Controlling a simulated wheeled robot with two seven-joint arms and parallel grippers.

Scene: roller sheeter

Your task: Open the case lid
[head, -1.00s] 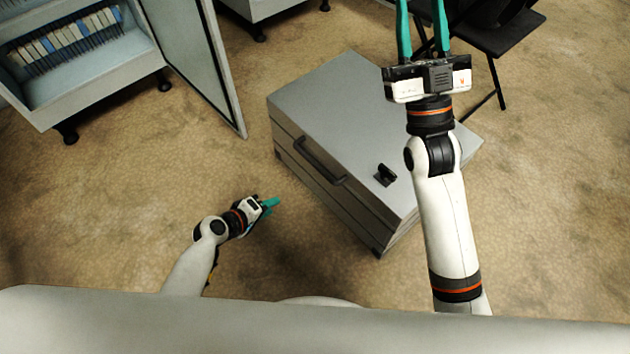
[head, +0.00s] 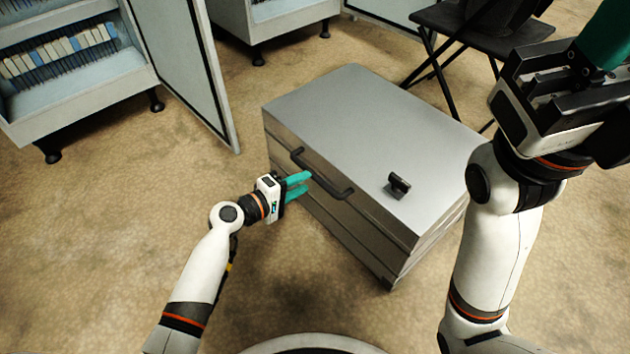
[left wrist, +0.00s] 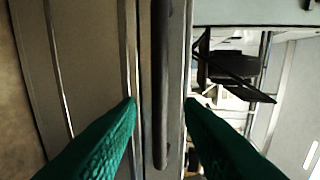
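The grey metal case (head: 370,120) stands on the floor with its lid shut. A dark bar handle (head: 318,180) runs along the upper front face. A small black piece (head: 397,185) sits on top near the front right. My left gripper (head: 304,185) is at the handle with its teal fingers apart. In the left wrist view the handle (left wrist: 160,90) runs between the two open fingertips (left wrist: 161,102), with a gap on each side. My right gripper (head: 605,50) is raised at the upper right, partly cut off by the frame, and its fingertips are out of view.
An open cabinet (head: 75,100) with blue and white items stands at the left, its door (head: 185,70) swung toward the case. A black folding chair (head: 480,40) stands behind the case. The carpet (head: 100,230) at left front is clear.

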